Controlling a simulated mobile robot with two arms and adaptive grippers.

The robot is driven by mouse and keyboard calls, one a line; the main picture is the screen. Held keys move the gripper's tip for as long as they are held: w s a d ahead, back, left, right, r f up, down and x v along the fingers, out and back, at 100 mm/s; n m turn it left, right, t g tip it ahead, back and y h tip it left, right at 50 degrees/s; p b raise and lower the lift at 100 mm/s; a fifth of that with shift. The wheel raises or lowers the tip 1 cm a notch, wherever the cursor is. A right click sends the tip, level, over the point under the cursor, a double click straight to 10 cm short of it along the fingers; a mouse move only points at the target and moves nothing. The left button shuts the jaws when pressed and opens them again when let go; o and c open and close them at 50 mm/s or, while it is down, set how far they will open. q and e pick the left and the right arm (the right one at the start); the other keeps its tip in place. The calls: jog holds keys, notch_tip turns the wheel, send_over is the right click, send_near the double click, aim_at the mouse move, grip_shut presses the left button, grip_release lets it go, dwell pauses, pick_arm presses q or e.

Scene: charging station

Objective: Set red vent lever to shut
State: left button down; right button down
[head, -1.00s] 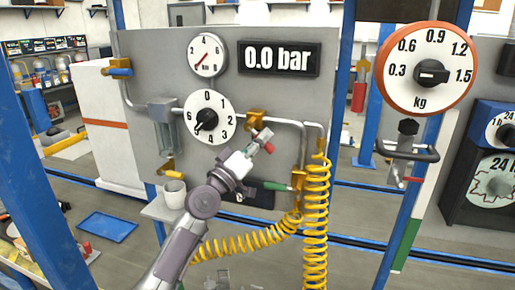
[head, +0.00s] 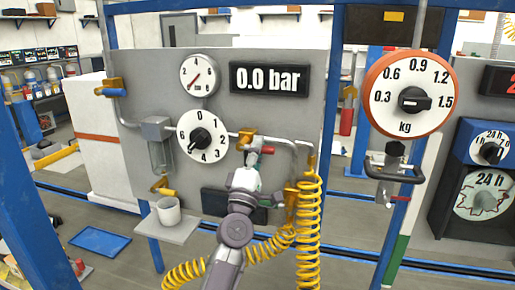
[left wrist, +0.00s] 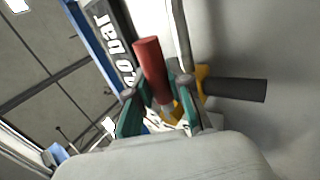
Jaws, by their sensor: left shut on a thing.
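The red vent lever (head: 267,150) sits by a yellow valve body (head: 246,136) on the pipe of the grey panel, below the pressure display. In the head view its red grip points right. My left gripper (head: 253,154) is at the lever, and its hold is partly hidden by the wrist. In the left wrist view the red grip (left wrist: 150,68) stands up between the two green-and-grey fingers of my left gripper (left wrist: 158,92), with yellow valve parts behind. The left gripper is shut on the lever. My right gripper is not in view.
The display (head: 270,78) reads 0.0 bar. A numbered dial (head: 202,136) is left of the lever. Yellow coiled hoses (head: 308,225) hang at its lower right. A white mug (head: 168,211) stands on a small shelf (head: 180,230) at lower left.

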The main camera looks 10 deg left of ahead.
pick_arm(q)
jog(key=shift+n+y, duration=0.4)
jog(key=c, duration=1)
grip_release()
jog(key=shift+c, duration=0.2)
jog(key=shift+s, duration=0.1)
jog(key=v, duration=1.1)
jog(key=shift+s+f, duration=0.15)
jog(key=shift+s, duration=0.2)
jog(key=shift+a, duration=0.1)
